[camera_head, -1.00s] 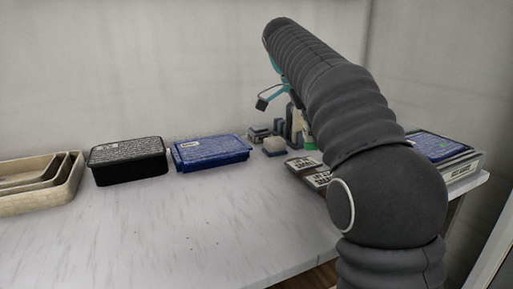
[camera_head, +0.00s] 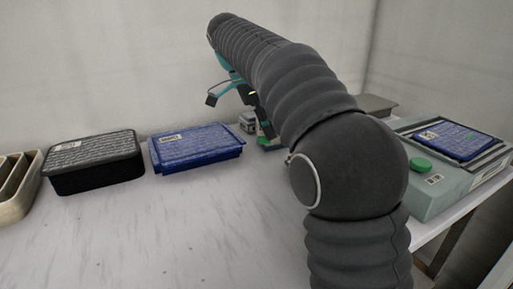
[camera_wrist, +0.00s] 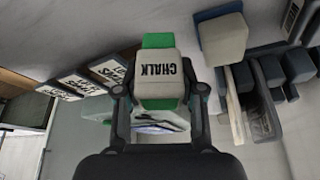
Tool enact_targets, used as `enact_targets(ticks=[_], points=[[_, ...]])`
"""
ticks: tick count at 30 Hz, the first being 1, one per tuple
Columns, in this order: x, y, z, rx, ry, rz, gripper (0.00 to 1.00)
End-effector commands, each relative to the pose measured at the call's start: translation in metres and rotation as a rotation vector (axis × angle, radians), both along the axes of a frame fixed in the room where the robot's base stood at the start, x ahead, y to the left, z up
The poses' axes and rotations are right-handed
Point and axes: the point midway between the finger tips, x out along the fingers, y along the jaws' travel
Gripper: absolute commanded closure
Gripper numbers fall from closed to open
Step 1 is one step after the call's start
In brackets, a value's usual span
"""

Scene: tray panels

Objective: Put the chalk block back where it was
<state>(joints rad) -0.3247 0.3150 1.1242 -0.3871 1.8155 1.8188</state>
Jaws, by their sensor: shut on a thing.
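The chalk block (camera_wrist: 157,70), pale and lettered CHALK, sits between the fingers of my gripper (camera_wrist: 158,92) in the wrist view. The lettering appears upside down there. My gripper is shut on it. A green piece (camera_wrist: 157,41) shows just beyond the block; I cannot tell whether they touch. In the head view my arm hides most of the gripper and I cannot make out the block.
A second pale block (camera_wrist: 223,38) stands among blue-grey pieces (camera_wrist: 270,72) in the wrist view. Lettered cards (camera_wrist: 75,84) lie at left. In the head view, a blue box (camera_head: 195,148), black box (camera_head: 93,163) and grey-green case (camera_head: 428,188) stand on the table. Its front is clear.

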Motion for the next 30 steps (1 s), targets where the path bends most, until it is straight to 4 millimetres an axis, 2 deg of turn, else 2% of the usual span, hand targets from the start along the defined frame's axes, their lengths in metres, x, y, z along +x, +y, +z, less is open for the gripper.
enact_targets(ticks=[3,6,8,15,18,29,30], points=[[-0.001,0.017,-0.010,0.000,0.000,0.003,0.96],[-0.001,0.024,-0.013,0.000,-0.001,0.001,0.96],[-0.001,0.025,-0.016,-0.001,-0.001,0.001,0.96],[-0.002,0.025,-0.047,-0.001,0.002,0.000,0.96],[-0.001,0.025,-0.054,0.000,0.000,0.001,0.96],[-0.001,0.025,-0.057,0.000,-0.001,0.000,0.96],[-0.001,0.025,-0.057,0.000,-0.001,0.000,0.56]])
